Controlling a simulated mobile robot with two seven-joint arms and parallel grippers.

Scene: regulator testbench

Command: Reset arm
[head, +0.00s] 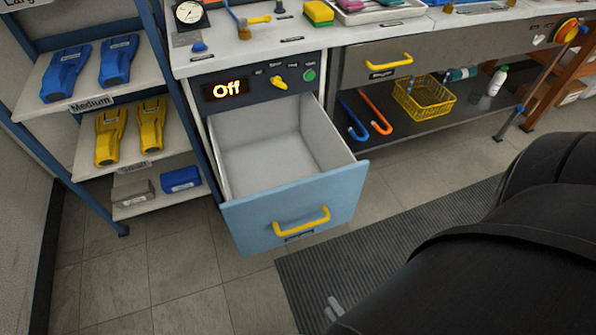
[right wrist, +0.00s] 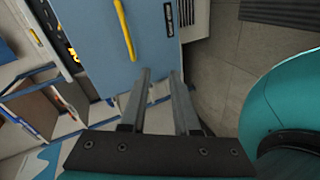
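My right gripper (head: 333,309) shows only as small grey fingertips at the bottom of the head view, below the open drawer and over the dark mat. In the right wrist view its two fingers (right wrist: 159,74) stand apart with nothing between them. The blue drawer front (right wrist: 165,30) is just beyond them, apart from the fingers as far as I can tell. My dark arm fills the lower right of the head view. My left gripper is in neither view.
The blue drawer (head: 245,215) is pulled out and empty, with a yellow handle (head: 302,220). The panel above reads "Off" (head: 226,88). A shelf rack (head: 95,75) with blue and yellow devices stands left. A yellow basket (head: 424,98) sits on the bench's lower shelf.

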